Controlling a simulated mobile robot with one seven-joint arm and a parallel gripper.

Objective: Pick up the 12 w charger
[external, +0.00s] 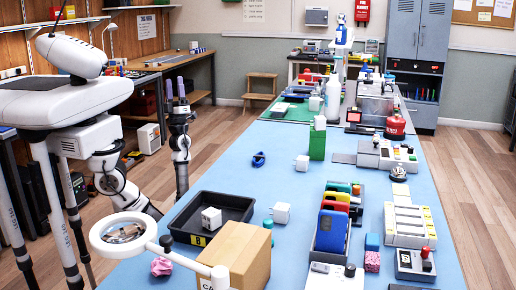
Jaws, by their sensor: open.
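Several white block-shaped chargers show in the external view. One charger (211,218) sits in the black tray (183,222). Another charger (281,212) stands on the blue table to the right of the tray. A third charger (301,162) stands farther back, and a white block (320,122) rests on top of a green box (317,145). Their labels are too small to read, so I cannot tell which is the 12 W one. My gripper (175,90) is open and empty, its fingers pointing up beside the table's left edge, well away from the chargers.
A cardboard box (228,250) and a ring magnifier lamp (124,235) stand at the near left. A rack of colored phones (333,225) and a white sectioned holder (409,224) stand on the right. A blue item (258,159) lies on the largely clear left-middle table.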

